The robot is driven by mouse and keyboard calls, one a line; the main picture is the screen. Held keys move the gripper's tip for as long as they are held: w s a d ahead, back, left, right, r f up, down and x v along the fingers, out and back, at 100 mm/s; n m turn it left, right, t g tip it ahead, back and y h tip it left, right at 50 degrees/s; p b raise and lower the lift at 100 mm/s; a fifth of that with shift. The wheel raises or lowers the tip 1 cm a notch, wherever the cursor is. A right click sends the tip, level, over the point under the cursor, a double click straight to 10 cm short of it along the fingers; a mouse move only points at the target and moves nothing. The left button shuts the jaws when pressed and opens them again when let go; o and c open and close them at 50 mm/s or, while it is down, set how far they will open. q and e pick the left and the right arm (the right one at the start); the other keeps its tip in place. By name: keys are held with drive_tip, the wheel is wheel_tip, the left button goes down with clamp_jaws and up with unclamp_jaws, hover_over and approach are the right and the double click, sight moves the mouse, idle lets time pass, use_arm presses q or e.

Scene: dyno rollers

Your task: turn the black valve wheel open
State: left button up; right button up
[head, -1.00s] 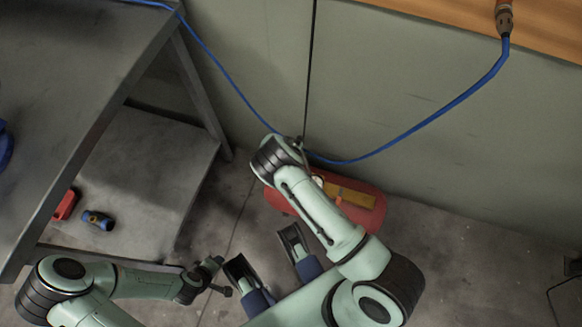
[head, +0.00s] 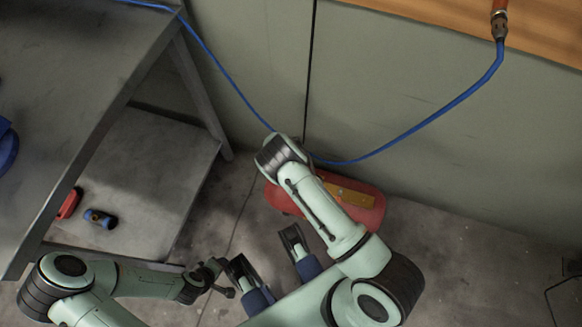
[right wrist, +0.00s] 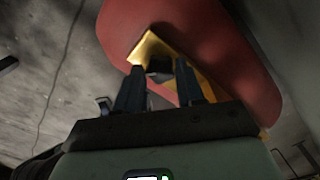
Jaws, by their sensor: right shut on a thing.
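The black valve wheel (right wrist: 158,70) shows as a small dark piece in front of a yellow plate (right wrist: 147,47) in the right wrist view. My right gripper (right wrist: 159,67) has its two dark fingers on either side of it and is shut on it. How far the wheel is turned cannot be seen. In the head view my right forearm reaches over the red tank (head: 357,212) and hides the right gripper and the wheel. My left gripper (head: 222,278) is low in the head view, away from the tank; its jaw gap is not clear.
A grey metal table (head: 75,85) with a lower shelf (head: 150,165) stands at the left. A red item (head: 69,204) and a blue item (head: 98,217) lie on the shelf. A blue hose (head: 440,122) hangs along the wall. Bare floor (head: 470,265) lies right of the tank.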

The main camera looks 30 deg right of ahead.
drive_tip(key=shift+n, duration=0.3)
drive_tip(key=o, duration=1)
drive_tip(key=shift+o, duration=0.2)
use_arm(q)
drive_tip(key=s+d+r+g+h+p, duration=0.1)
drive_tip(key=s+d+r+g+p, duration=0.1)
drive_tip(key=s+d+r+p, duration=0.1)
drive_tip(key=s+r+p, duration=0.1)
drive_tip(key=s+r, duration=0.1)
drive_tip(key=s, duration=0.1)
use_arm(e)
wheel_tip(320, 180, up, 13)
drive_tip(key=shift+r, duration=0.2)
